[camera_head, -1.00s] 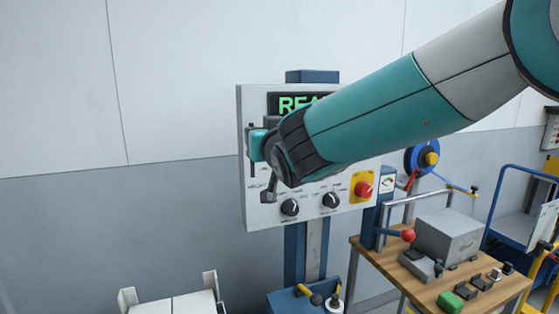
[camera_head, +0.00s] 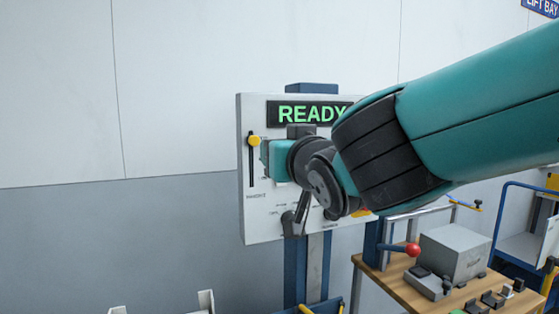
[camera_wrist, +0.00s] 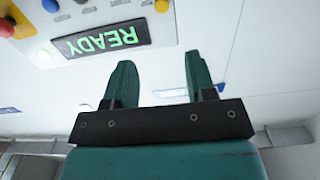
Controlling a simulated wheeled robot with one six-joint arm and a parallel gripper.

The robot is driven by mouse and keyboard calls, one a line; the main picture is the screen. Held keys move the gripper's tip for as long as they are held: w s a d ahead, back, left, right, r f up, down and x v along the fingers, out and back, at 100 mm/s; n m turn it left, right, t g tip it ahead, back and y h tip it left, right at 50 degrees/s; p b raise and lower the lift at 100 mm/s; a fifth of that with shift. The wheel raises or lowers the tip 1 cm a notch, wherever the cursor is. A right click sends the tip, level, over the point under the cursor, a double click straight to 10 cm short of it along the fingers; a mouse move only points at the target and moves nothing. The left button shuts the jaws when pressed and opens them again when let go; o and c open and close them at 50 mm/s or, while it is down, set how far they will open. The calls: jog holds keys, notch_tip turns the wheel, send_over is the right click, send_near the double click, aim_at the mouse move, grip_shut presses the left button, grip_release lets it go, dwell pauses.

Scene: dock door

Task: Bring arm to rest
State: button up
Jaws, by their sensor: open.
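My gripper (camera_head: 277,160) is in front of the control panel (camera_head: 262,222) in the head view, with its teal body near the slider slot. In the wrist view, the two teal fingers of my gripper (camera_wrist: 158,62) are spread apart with nothing between them. The panel's display (camera_head: 308,112) reads READY in green; it appears upside down in the wrist view (camera_wrist: 100,40). A yellow slider knob (camera_head: 254,140) sits near the top of its slot. My arm covers the panel's right and lower middle. Whether my fingers touch the panel cannot be told.
A wooden bench (camera_head: 398,290) at lower right carries a grey box (camera_head: 453,254), a lever with a red ball (camera_head: 412,249) and small blocks. A blue-railed cart (camera_head: 508,225) stands at far right. The wall left of the panel is clear.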

jog(key=s+d+f+g+h, duration=0.1)
jog(key=s+d+f+g, duration=0.2)
jog(key=f, duration=0.2)
jog(key=s+d+f+g, duration=0.3)
jog(key=d+f+g, duration=0.1)
jog(key=f, duration=0.2)
jog(key=s+d+f+n+g, duration=0.1)
jog(key=s+f+g, duration=0.3)
jog(key=s, duration=0.6)
jog(key=s+d+f+n+g, duration=0.2)
jog(key=s+g, duration=0.4)
jog(key=s, duration=0.4)
jog(key=shift+d+f+n, duration=0.3)
jog(key=shift+d+f, duration=0.55)
jog(key=shift+d, duration=0.1)
dwell(0.5)
